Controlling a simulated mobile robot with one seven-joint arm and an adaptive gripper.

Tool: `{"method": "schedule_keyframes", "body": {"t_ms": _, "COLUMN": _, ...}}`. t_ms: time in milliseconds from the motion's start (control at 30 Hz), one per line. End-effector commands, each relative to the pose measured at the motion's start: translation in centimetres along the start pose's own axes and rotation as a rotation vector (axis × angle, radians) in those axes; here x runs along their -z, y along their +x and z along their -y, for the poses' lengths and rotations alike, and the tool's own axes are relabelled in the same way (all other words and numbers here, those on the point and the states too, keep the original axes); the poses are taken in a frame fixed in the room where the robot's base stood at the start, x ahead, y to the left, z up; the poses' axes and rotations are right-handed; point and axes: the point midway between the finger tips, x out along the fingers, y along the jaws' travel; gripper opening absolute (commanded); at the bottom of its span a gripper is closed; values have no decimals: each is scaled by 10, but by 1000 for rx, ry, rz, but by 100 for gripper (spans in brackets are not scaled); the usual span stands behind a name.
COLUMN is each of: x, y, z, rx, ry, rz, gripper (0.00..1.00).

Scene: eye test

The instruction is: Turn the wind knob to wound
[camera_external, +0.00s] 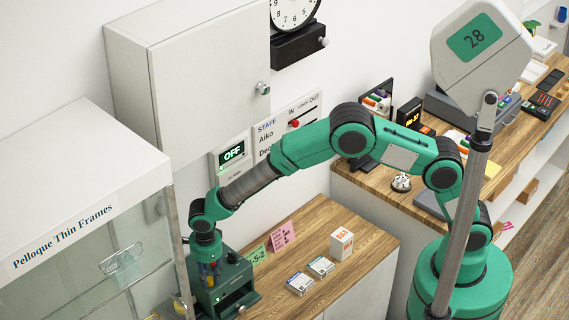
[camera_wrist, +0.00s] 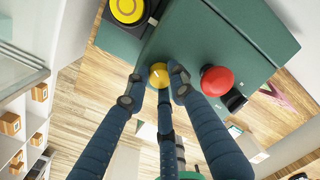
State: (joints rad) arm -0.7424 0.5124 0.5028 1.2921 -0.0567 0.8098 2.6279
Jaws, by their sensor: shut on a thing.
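My three-fingered gripper (camera_wrist: 160,85) is closed around a small yellow knob (camera_wrist: 156,72) on a green box (camera_wrist: 185,45). The fingers partly cover the knob, and no label or marking shows on it. In the external view my gripper (camera_external: 209,272) points down at the same green box (camera_external: 222,296), at the left end of the wooden counter. A wall clock (camera_external: 293,12) has a black box (camera_external: 296,46) under it with a small grey knob (camera_external: 323,42) on its right side. My gripper is well away from that knob. I cannot read "wind" or "wound" anywhere.
A red button (camera_wrist: 217,81) is right of my fingers, and a yellow disc (camera_wrist: 127,9) is above. A glass case (camera_external: 120,265) stands close on the left. An "OFF" display (camera_external: 232,153) is on the wall. Small boxes (camera_external: 300,283) and cards (camera_external: 282,236) are on the counter (camera_external: 345,219).

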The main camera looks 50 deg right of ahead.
Motion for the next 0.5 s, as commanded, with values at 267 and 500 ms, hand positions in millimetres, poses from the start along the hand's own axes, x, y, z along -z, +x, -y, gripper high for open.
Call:
{"method": "schedule_keyframes", "body": {"t_ms": 267, "x": -1, "y": -2, "z": 1, "rx": 2, "ry": 39, "rz": 1, "gripper": 0}}
{"method": "schedule_keyframes", "body": {"t_ms": 500, "x": -1, "y": -2, "z": 1, "rx": 2, "ry": 39, "rz": 1, "gripper": 0}}
